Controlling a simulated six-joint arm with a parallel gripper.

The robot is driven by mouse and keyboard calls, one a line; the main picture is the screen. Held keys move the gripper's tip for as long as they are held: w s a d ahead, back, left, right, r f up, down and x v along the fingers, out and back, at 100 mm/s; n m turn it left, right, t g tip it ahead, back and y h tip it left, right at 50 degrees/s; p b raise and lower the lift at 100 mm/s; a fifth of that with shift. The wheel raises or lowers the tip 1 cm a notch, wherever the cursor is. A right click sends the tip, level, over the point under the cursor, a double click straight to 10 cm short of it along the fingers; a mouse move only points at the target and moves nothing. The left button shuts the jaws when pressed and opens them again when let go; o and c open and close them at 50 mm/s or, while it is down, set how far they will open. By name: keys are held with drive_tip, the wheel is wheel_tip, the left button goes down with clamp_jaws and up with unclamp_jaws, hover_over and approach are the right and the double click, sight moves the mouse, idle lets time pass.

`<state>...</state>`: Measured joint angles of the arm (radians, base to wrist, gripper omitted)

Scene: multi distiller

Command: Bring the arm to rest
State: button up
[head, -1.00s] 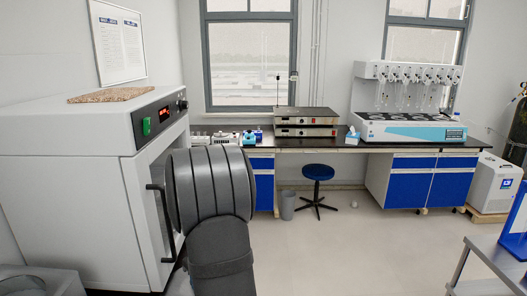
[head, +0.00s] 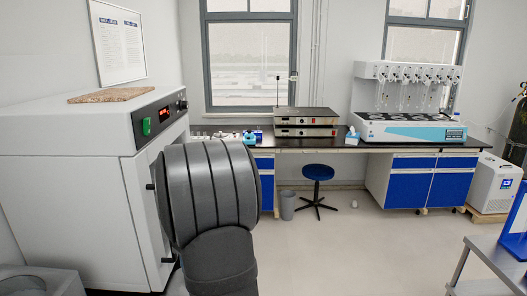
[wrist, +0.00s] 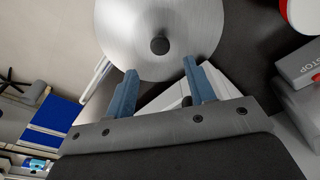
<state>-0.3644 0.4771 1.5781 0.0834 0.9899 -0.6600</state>
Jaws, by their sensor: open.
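My gripper (wrist: 159,66) shows in the wrist view with its two blue fingers spread apart and nothing between them. Beyond the fingertips is a round brushed-metal disc (wrist: 130,35) with a black knob in its middle. I cannot tell how far it is from the fingers. In the head view my dark grey arm fills the lower middle, in front of the white oven. My gripper itself is out of sight there.
The white oven (head: 65,205) stands close at the left; my arm hides most of its door handle. A blue stool (head: 318,173) and a bin (head: 287,206) stand by the back bench (head: 350,145). A metal table (head: 495,262) is at right.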

drive_tip(key=f, duration=0.7)
drive_tip(key=shift+w+a+f, duration=0.15)
drive_tip(key=shift+w+a, duration=0.1)
drive_tip(key=shift+a, duration=0.1)
drive_tip(key=shift+w+d, duration=0.1)
drive_tip(key=shift+d, duration=0.25)
drive_tip(key=d, duration=1.7)
drive_tip(key=s+a+r+n, duration=0.1)
drive_tip(key=s+a+r, duration=0.4)
drive_tip(key=a, duration=0.6)
drive_tip(key=s+a+r+n, duration=0.2)
drive_tip(key=s+a+r, duration=0.3)
drive_tip(key=s+a, duration=0.3)
drive_tip(key=s+a+r+n, duration=0.1)
drive_tip(key=s+a+r, duration=0.5)
drive_tip(key=a, duration=0.7)
drive_tip(key=shift+s+a+n+g, duration=0.3)
drive_tip(key=shift+s, duration=0.4)
